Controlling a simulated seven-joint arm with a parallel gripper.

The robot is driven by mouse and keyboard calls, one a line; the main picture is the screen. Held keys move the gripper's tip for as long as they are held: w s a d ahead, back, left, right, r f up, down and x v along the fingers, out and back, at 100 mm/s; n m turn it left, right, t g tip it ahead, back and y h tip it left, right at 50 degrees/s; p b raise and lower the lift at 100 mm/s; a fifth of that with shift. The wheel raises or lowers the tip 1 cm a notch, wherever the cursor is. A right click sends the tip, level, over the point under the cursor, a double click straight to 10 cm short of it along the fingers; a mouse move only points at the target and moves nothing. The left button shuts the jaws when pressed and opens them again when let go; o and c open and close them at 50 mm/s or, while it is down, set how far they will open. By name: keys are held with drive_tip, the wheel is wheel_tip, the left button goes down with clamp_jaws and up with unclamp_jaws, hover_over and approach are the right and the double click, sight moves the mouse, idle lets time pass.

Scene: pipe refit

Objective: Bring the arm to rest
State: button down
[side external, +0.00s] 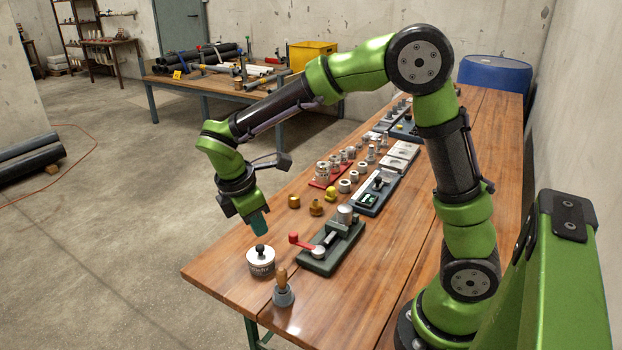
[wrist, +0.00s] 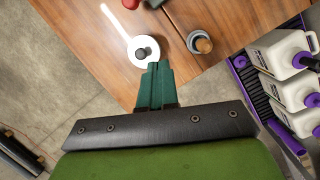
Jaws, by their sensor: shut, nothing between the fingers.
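My gripper (side external: 255,220) hangs above the near left end of the wooden table (side external: 215,275), its teal fingers pointing down. In the wrist view its fingers (wrist: 154,82) are together with nothing between them. A round white tin with a black knob (side external: 261,262) stands on the table just below the gripper, apart from it as far as I can see. The tin also shows just beyond the fingertips in the wrist view (wrist: 134,57).
A wooden-handled tool (side external: 283,291) stands beside the tin. A vise with a red handle (side external: 332,245), brass fittings (side external: 316,207) and a red tray of fittings (side external: 325,180) lie further along. In the wrist view, a crate of white jugs (wrist: 285,60) stands beyond the table edge.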

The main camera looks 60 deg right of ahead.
drive_tip(key=s+r+m+t+y, duration=0.5)
drive_tip(key=s+r+m, duration=0.5)
drive_tip(key=s+m, duration=0.4)
drive_tip(key=d+m+t, duration=0.1)
drive_tip(key=m+t, duration=0.1)
drive_tip(key=shift+r+t, duration=0.2)
drive_tip(key=shift+t, duration=0.2)
